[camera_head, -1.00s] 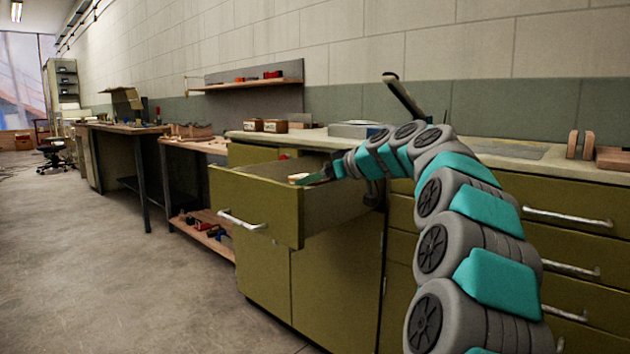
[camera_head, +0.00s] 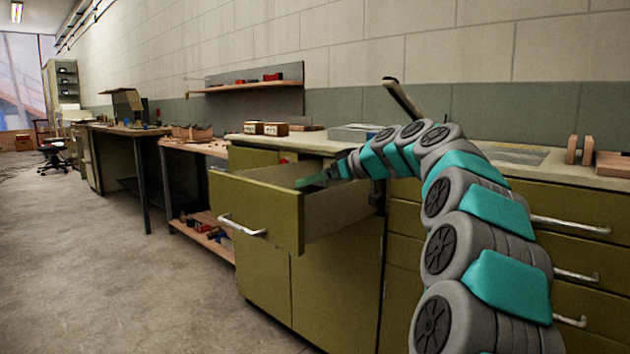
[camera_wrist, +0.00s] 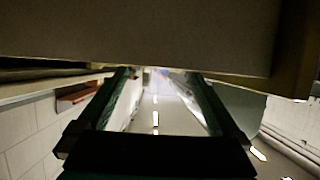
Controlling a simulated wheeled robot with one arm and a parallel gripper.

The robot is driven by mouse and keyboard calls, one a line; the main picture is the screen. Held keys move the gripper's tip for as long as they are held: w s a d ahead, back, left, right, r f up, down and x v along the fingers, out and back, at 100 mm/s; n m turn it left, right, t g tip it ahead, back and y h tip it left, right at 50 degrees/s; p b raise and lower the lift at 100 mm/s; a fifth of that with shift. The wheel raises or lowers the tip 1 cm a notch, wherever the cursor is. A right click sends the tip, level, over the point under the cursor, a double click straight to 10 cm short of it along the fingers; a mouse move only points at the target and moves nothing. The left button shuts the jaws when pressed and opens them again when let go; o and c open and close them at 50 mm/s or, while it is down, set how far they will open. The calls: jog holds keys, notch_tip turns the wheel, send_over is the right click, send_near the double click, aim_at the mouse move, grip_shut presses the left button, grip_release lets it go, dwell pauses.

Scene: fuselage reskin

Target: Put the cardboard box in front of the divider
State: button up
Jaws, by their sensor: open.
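The olive drawer (camera_head: 255,212) of the cabinet is pulled open in the head view. My gripper (camera_head: 312,181) reaches into it from the right, low between its walls. In the wrist view my gripper (camera_wrist: 162,75) has its two dark green fingers apart, with nothing between them. A plain grey-brown panel (camera_wrist: 140,35) crosses the top of the wrist view, close to the fingertips; I cannot tell whether it is the divider or a drawer wall. No box shows inside the drawer; its floor is hidden behind the front panel. I cannot make out the divider in the head view.
Two small brown boxes (camera_head: 264,128) stand on the pale countertop (camera_head: 310,141) behind the drawer. A grey flat case (camera_head: 355,132) lies to their right. Wooden blocks (camera_head: 578,150) stand at the far right. The floor (camera_head: 120,260) at left is clear.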

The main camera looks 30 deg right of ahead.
jog(key=v, duration=1.1)
jog(key=shift+f, duration=0.15)
dwell(0.8)
